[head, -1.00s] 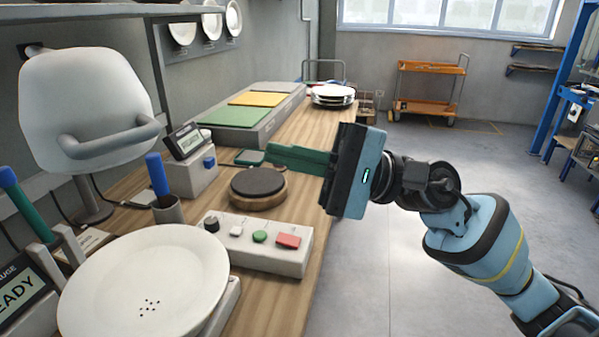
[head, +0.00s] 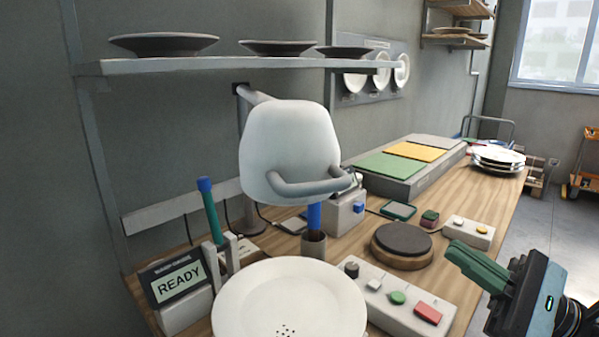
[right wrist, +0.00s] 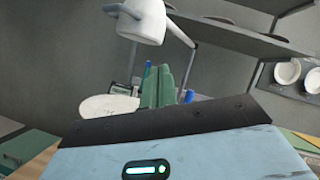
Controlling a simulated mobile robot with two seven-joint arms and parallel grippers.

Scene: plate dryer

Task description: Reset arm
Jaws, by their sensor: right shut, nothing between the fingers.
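My right gripper (head: 465,262) is at the lower right of the head view, its green fingers shut and empty. It is to the right of the control box and apart from it, near the table's front edge. In the right wrist view the shut green fingers (right wrist: 158,88) point toward the back wall. A white plate (head: 290,295) with small holes in its middle lies at the front of the wooden table (head: 470,210). It also shows in the right wrist view (right wrist: 105,107). My left gripper is not in view.
A control box (head: 398,308) with several buttons stands beside the plate. Behind it are a round dark pad (head: 403,240) and a white dryer hood (head: 288,150). A READY display (head: 180,282) stands at the left. A shelf (head: 240,66) with dark plates hangs above.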

